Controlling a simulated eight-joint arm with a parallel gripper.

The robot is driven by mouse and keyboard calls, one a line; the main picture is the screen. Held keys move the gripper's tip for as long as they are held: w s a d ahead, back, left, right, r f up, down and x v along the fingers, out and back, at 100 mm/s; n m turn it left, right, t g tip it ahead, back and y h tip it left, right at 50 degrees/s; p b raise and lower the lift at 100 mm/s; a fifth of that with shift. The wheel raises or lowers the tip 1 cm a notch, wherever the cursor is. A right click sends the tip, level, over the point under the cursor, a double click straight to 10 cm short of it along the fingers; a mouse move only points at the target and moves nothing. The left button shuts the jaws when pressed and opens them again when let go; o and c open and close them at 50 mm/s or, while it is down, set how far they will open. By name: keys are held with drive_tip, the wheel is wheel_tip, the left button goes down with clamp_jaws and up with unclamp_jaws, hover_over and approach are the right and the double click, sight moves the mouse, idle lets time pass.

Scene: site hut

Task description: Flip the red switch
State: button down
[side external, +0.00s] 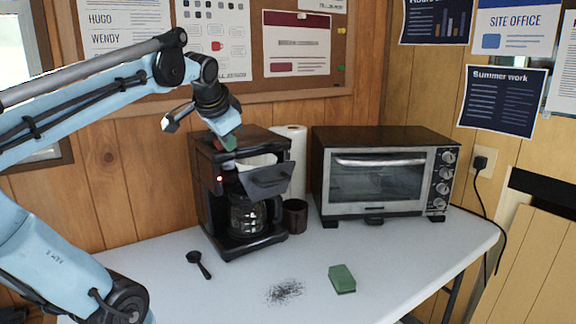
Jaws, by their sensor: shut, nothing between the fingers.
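The black coffee maker (212,215) stands on the white table with its glass carafe (247,217) in place. The filter basket (268,181) is swung out at the front with a white filter showing. My gripper (228,143) points down at the coffee maker's upper front, above the red spot and apart from it. Its fingers are shut and empty; whether they touch the housing I cannot tell.
A paper towel roll (292,150) and dark mug (295,216) stand right of the coffee maker, beside a toaster oven (378,180). A black scoop (199,264), dark grounds (285,291) and a green sponge (342,279) lie in front on the table (420,262).

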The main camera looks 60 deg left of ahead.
drive_tip(key=shift+a+r+n+h, duration=0.15)
drive_tip(key=shift+a+r+h, duration=0.1)
drive_tip(key=shift+a+h, duration=0.25)
drive_tip(key=shift+a+r+n+h, duration=0.15)
drive_tip(key=shift+a+r+h, duration=0.05)
drive_tip(key=shift+a+h, duration=0.25)
drive_tip(key=shift+r, duration=0.8)
drive_tip(key=shift+d, duration=0.15)
drive_tip(key=d+v, duration=0.2)
drive_tip(key=v, duration=0.9)
drive_tip(key=shift+w+d, duration=0.2)
drive_tip(key=shift+d, duration=0.2)
